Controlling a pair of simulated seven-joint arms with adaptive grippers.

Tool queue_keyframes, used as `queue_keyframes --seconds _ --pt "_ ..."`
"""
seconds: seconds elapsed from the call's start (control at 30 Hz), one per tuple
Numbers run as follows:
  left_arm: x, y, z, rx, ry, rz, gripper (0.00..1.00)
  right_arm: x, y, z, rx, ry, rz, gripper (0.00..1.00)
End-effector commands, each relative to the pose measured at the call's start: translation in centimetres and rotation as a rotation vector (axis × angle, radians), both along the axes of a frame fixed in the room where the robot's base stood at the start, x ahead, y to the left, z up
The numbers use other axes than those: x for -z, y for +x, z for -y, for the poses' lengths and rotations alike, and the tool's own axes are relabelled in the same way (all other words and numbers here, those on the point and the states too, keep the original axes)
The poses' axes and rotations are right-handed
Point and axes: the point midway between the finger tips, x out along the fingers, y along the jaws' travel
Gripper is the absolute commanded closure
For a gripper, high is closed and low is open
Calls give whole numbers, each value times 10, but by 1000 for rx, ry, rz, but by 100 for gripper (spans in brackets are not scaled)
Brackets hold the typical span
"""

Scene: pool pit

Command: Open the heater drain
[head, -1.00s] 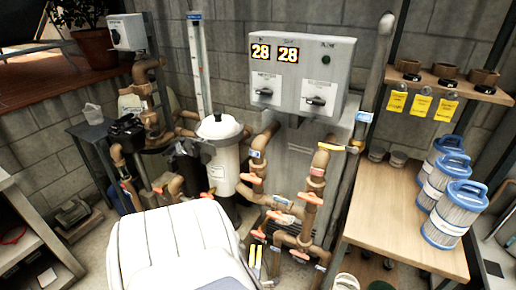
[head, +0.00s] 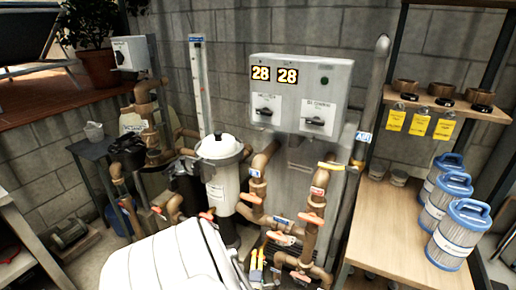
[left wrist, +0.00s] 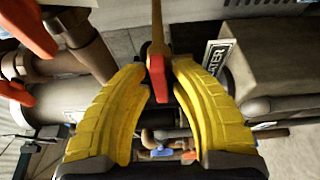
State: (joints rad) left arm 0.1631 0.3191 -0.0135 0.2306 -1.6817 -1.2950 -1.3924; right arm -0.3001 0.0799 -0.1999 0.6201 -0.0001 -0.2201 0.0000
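My left gripper (head: 257,258) has yellow fingers and is low among the pipes in front of the heater cabinet (head: 300,175). In the left wrist view its fingers (left wrist: 158,75) are apart, one on each side of a red valve handle (left wrist: 157,78) on a brown stem. I see no clear contact. A tag (left wrist: 216,56) whose visible letters end in "ATER" is just right of the fingers. In the head view, orange-red handles show on nearby pipes, including one (head: 281,238) above right of the gripper. Which handle the fingers straddle is hard to match there. My right gripper is not in view.
A white filter housing (head: 221,170) stands left of the pipes. Another red handle (left wrist: 33,32) is at upper left in the wrist view. A wooden bench (head: 395,225) with blue-capped cartridges (head: 458,235) is at right.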

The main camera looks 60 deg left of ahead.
Motion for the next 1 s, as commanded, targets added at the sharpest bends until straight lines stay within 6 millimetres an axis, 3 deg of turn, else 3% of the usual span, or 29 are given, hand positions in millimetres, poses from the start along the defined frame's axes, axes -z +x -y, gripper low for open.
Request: queue_keyframes --seconds 0.57,0.77,1.0 --pt "-1 1 -3 0 -1 0 76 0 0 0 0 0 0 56" --pt "-1 1 -3 0 -1 -1 99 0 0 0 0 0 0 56" --pt "-1 1 -3 0 0 0 100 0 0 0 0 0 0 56"
